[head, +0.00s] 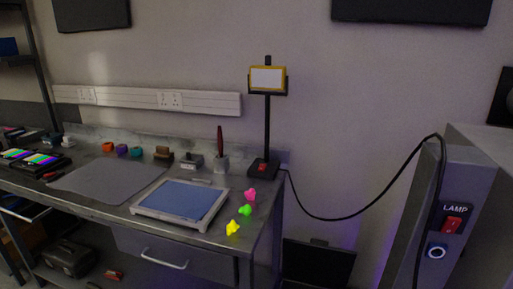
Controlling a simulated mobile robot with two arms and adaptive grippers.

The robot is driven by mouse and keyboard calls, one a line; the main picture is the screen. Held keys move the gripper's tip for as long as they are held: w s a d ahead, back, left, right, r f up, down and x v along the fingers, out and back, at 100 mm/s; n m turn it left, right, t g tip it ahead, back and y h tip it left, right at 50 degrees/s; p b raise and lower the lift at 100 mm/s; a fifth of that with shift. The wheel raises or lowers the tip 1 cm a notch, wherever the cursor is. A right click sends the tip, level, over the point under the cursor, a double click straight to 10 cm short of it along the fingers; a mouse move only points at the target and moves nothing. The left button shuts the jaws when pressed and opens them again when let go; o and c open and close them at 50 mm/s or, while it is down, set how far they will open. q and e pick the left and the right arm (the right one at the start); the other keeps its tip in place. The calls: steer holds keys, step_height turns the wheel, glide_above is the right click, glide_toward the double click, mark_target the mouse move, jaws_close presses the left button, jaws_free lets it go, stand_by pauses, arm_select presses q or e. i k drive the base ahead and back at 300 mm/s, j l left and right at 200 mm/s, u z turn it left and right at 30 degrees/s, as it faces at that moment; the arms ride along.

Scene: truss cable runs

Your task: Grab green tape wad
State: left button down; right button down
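The green tape wad (245,210) is a small crumpled bright green lump near the right end of the workbench (265,222). It lies between a pink wad (250,194) behind it and a yellow wad (233,228) in front of it. The three sit apart in a loose row, to the right of a blue-topped pale tray (181,200). Neither of my grippers shows in the head view.
A lamp on a black post (267,125) stands at the bench's back right corner. Its black cable (340,219) hangs across to a grey cabinet (475,190) marked LAMP with a red switch (452,225). A drawer handle (164,260) sticks out below the bench top.

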mark_target(246, 209)
steer(key=i+j+z, duration=0.1)
steer(key=j, duration=0.3)
steer(key=i+j+z, duration=0.15)
steer(key=j, duration=0.25)
steer(key=i+j+z, duration=0.1)
steer(key=j, duration=0.3)
steer(key=i+j+z, duration=0.1)
steer(key=j, duration=0.3)
